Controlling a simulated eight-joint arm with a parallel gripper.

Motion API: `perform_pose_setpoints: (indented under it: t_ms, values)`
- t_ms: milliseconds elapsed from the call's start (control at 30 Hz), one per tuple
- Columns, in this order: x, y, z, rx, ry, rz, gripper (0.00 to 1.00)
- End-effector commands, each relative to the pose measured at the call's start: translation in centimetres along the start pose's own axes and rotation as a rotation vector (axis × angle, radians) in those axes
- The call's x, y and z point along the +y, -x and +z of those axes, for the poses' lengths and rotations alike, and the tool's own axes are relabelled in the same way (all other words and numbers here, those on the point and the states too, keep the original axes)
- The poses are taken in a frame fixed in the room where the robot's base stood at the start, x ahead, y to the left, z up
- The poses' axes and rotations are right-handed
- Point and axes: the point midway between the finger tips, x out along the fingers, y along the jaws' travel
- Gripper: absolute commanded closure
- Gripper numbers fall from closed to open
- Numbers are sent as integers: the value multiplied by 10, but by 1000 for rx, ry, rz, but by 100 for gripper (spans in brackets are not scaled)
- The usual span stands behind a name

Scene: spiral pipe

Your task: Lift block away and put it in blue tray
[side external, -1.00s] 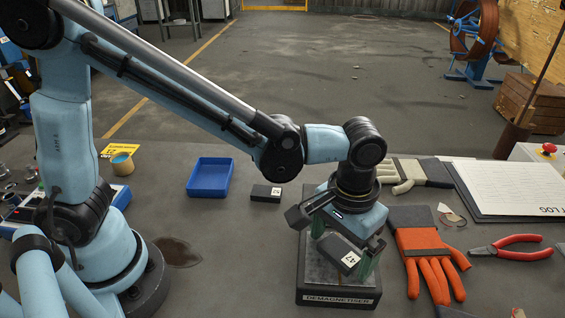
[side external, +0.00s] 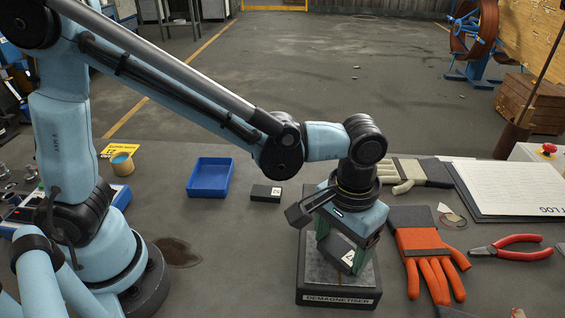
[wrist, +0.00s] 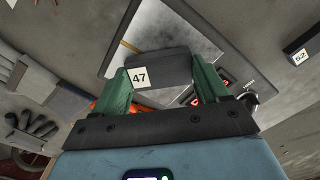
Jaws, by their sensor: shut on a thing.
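A dark block labelled 47 (side external: 338,252) is over the metal plate of the demagnetiser (side external: 313,272). I cannot tell whether it rests on the plate or is just clear of it. My gripper (side external: 342,246) points down, with its green fingers shut on the block's two sides. In the wrist view, the block (wrist: 162,64) sits between the fingertips of my gripper (wrist: 160,78), its white label near the left finger. The blue tray (side external: 210,192) is on the bench to the left, apart from the gripper, and looks empty.
A second dark block, labelled 52 in the wrist view (wrist: 300,54), lies between tray and demagnetiser (side external: 265,193). An orange glove (side external: 425,245), red pliers (side external: 515,247) and a clipboard (side external: 510,185) lie to the right.

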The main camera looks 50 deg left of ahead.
Motion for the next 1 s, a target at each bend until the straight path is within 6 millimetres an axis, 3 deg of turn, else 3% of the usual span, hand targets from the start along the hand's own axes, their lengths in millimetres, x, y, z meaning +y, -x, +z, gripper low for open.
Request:
perform_pose_setpoints:
  t_ms: [167, 300, 700, 1000]
  values:
    - [0, 15, 0, 0, 0, 0, 80]
    - [0, 39, 0, 0, 0, -1, 80]
    - [36, 89, 80, 0, -7, -1, 80]
    - [43, 105, 101, 0, 28, -1, 80]
